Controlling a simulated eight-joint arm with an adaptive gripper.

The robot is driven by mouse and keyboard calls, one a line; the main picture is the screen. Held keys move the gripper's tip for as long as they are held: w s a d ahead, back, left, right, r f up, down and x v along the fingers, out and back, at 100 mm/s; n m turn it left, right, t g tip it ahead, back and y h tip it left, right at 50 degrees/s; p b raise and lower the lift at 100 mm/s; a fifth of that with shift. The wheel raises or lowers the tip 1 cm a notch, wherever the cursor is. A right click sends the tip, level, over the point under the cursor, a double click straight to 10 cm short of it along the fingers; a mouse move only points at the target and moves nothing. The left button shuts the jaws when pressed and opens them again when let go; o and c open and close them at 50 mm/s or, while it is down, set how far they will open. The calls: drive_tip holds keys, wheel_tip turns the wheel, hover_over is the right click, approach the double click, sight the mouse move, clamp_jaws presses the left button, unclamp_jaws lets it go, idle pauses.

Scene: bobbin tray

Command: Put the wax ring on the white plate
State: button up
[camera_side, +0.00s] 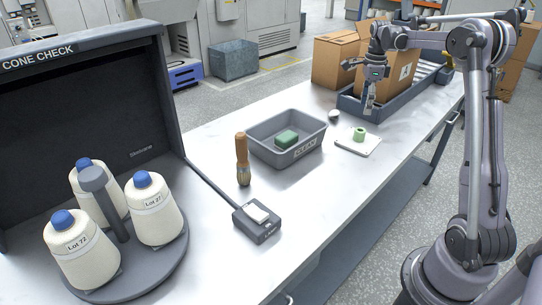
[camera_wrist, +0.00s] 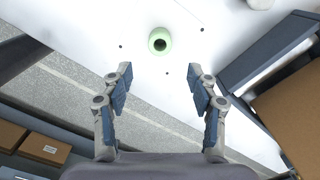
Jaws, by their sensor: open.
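A pale green ring (camera_side: 359,133), which looks like the wax ring, sits on the white plate (camera_side: 349,146) on the bench. In the wrist view the ring (camera_wrist: 158,40) shows its dark central hole, beyond my fingertips. The white plate (camera_wrist: 138,62) is hard to tell from the bench there; small dark dots lie around the ring. My gripper (camera_wrist: 159,78) is open and empty, its two fingers spread either side of the picture's middle. In the side view my gripper (camera_side: 369,106) points down beyond the plate, apart from the ring.
A grey bin (camera_side: 262,154) holds a green block (camera_side: 287,139). Thread cones (camera_side: 154,209) stand at left. Cartons (camera_side: 398,80) and a dark tray (camera_side: 381,113) are close to my gripper. A pale round object (camera_side: 334,114) lies nearby.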

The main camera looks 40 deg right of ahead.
drive_tip(key=s+a+r+n+t+h, duration=0.1)
drive_tip(key=a+r+n+t, duration=0.15)
drive_tip(key=a+n, duration=0.6)
drive_tip(key=a+r+n+t, duration=0.1)
drive_tip(key=a+r+n, duration=0.3)
drive_tip(key=a, duration=0.8)
drive_tip(key=s+a+f+n+t, duration=0.2)
drive_tip(key=s+a+f+n, duration=0.1)
drive_tip(key=s+a+n, duration=0.2)
drive_tip(key=s+a+f+n+t+y, duration=0.1)
drive_tip(key=s+a+f+n, duration=0.2)
drive_tip(key=a+n, duration=0.7)
drive_tip(key=shift+s+a+n+t, duration=0.35)
drive_tip(key=shift+s+n, duration=0.1)
drive_tip(key=shift+s, duration=0.65)
